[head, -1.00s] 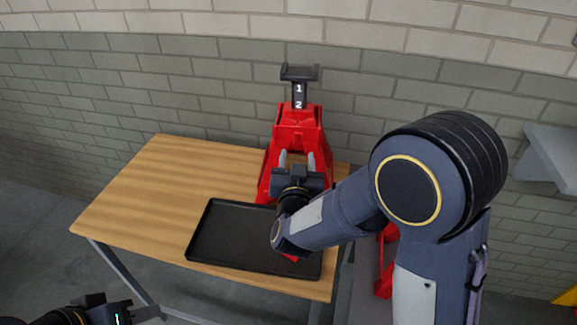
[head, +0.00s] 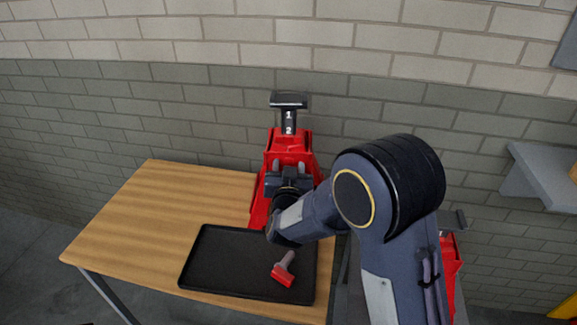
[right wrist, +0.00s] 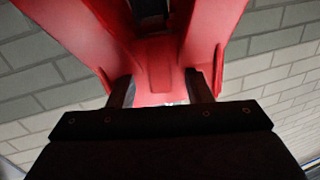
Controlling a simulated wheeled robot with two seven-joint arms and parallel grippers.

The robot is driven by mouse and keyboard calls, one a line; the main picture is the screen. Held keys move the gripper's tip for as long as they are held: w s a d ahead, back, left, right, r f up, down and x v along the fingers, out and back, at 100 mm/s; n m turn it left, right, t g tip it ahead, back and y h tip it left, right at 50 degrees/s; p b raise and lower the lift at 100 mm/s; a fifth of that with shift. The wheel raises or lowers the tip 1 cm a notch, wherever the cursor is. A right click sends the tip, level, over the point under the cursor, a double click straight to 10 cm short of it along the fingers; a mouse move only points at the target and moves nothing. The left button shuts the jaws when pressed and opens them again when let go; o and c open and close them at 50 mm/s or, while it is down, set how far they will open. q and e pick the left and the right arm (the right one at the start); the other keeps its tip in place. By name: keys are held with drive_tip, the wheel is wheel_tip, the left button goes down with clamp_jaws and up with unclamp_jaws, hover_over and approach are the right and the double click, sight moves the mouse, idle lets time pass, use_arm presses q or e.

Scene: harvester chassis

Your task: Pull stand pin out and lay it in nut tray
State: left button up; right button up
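A red jack stand (head: 291,145) with a black post marked 1 and 2 stands at the back right of the table; its red frame (right wrist: 155,75) fills the upper right wrist view. My right gripper (head: 288,168) is at the front of this stand, fingers spread. The wrist view shows the fingers (right wrist: 160,92) apart, with only red frame visible between them. A small piece with a red grip and grey shaft (head: 283,272), which looks like a pin, lies in the black tray (head: 215,273). Whether a pin sits in the stand is hidden. My left gripper is out of view.
The wooden table (head: 150,215) is clear left of the tray. A second red stand (head: 449,255) shows at the right behind my right arm. A grey shelf (head: 540,175) juts from the brick wall at the right.

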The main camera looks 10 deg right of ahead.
clamp_jaws()
drive_tip(key=v, duration=0.8)
drive_tip(key=shift+a+b, duration=0.2)
drive_tip(key=shift+b, duration=0.25)
idle(0.7)
drive_tip(key=shift+s, duration=0.15)
